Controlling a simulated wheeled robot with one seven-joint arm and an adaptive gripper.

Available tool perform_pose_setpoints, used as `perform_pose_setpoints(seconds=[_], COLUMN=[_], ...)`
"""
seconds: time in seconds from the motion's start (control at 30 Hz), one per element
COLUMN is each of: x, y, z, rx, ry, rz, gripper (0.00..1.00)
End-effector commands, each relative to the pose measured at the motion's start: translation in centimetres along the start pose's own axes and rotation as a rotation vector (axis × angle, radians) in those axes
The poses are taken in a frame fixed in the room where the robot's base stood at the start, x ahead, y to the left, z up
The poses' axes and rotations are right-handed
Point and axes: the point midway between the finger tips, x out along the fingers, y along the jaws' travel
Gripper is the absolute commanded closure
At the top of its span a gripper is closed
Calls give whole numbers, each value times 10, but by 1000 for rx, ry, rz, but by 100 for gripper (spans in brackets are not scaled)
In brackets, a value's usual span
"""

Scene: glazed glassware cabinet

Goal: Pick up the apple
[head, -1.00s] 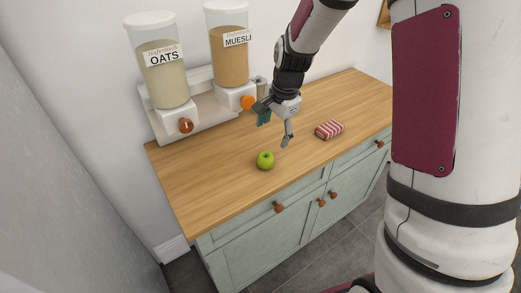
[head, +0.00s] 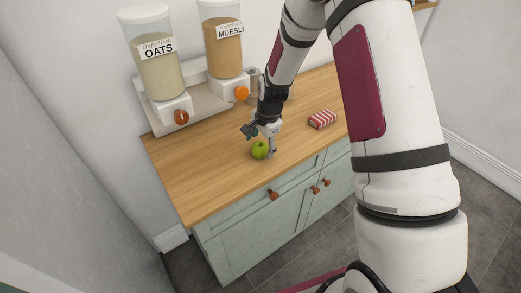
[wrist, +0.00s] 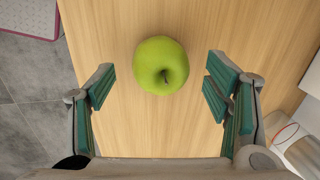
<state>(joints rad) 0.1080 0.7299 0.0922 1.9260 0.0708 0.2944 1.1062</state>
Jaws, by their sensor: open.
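The green apple (head: 260,149) stands on the wooden countertop (head: 190,186), near its front edge. In the wrist view the apple (wrist: 161,65) lies between the lines of the two fingers, a little beyond the fingertips, with its stem showing. My gripper (head: 261,139) is just above and beside the apple, pointing down. In the wrist view my gripper (wrist: 158,88) is open, with a teal-padded finger on each side and clear space between each finger and the apple. Nothing is held.
A red-and-white striped packet (head: 322,118) lies to the right on the counter. The oats dispenser (head: 159,65) and muesli dispenser (head: 223,50) stand at the back on a light base. The counter left of the apple is clear.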

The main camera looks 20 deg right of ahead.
Motion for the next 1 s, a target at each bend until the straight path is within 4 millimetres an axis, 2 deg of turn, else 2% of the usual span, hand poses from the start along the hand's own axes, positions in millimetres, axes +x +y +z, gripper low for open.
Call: perform_pose_setpoints(seconds=[0.2, 0.47, 0.57, 0.7, 0.73, 1.0], x=[22, 24, 24, 24, 24, 24], y=[0, 0, 0, 0, 0, 0], z=[0, 0, 0, 0, 0, 0], rx=[-1, -1, -1, -1, -1, -1], ry=[0, 1, 1, 1, 1, 1], rz=[0, -1, -1, -1, -1, -1], gripper=[29, 29, 47, 79, 82, 82])
